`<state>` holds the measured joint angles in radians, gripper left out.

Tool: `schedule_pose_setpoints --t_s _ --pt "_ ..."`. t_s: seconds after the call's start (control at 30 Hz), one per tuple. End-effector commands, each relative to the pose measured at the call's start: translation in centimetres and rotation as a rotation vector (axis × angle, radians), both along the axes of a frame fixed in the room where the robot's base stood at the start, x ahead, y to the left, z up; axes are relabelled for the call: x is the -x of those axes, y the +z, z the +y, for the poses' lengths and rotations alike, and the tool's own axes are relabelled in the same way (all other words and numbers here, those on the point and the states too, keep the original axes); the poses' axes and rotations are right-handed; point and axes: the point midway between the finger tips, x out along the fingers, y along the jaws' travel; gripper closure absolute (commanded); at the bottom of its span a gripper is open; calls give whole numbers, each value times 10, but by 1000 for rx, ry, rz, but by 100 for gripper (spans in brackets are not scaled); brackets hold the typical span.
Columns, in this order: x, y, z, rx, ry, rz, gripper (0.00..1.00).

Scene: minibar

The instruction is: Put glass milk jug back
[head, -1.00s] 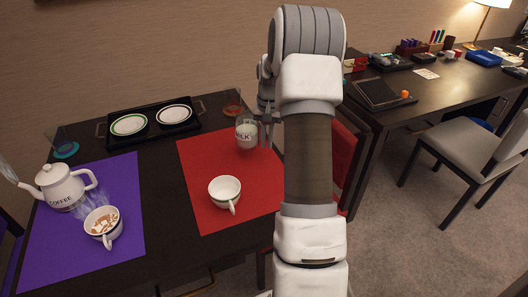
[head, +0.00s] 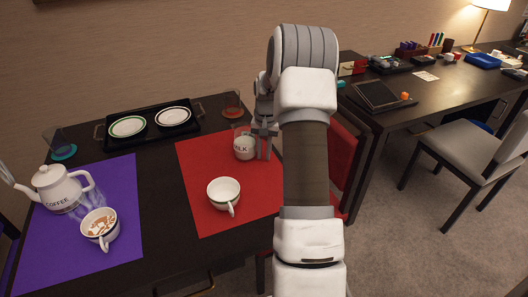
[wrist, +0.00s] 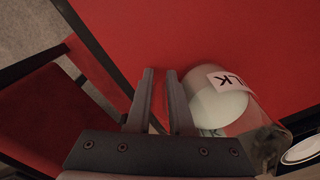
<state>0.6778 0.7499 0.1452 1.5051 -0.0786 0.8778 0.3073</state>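The glass milk jug (head: 244,147) has a MILK label and white milk inside. It is upright over the back right of the red mat (head: 200,160), and I cannot tell whether its base touches. My gripper (head: 264,145) points down at the jug's right side. In the wrist view my fingers (wrist: 160,80) are close together, a narrow gap between them. The jug (wrist: 225,98) is right against the right finger there. The fingers appear shut on its handle side, though the clear handle itself is not distinguishable.
A white cup (head: 224,191) stands on the red mat in front of the jug. A black tray (head: 150,129) with two plates is at the back. A coffee pot (head: 62,188) and full cup (head: 100,225) stand on the purple mat (head: 125,200). A red chair (head: 343,155) is right.

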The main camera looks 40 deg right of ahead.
Motion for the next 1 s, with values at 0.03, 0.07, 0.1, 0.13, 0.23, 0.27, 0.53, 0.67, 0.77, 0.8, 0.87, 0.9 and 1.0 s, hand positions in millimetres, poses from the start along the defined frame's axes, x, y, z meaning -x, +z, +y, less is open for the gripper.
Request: schedule_pose_setpoints --t_s 0.03,0.07,0.1,0.13,0.23,0.27,0.53,0.67,0.77,0.8,0.87,0.9,1.0 --pt "0 0 0 0 0 0 69" --pt "0 0 0 0 0 0 64" --pt "0 0 0 0 0 0 59" --pt "0 0 0 0 0 0 59" --pt "0 0 0 0 0 0 59" --pt "0 0 0 0 0 0 59" --pt "0 21 -1 2 0 -2 59" --pt "1 49 -2 4 0 -3 59" --pt "2 71 -2 3 -1 -4 59" --pt "2 79 -2 2 -1 -3 59" --pt "2 91 -2 2 0 -2 59" --pt "3 98 -3 3 1 -3 59" --pt "3 111 -3 2 1 -1 59"
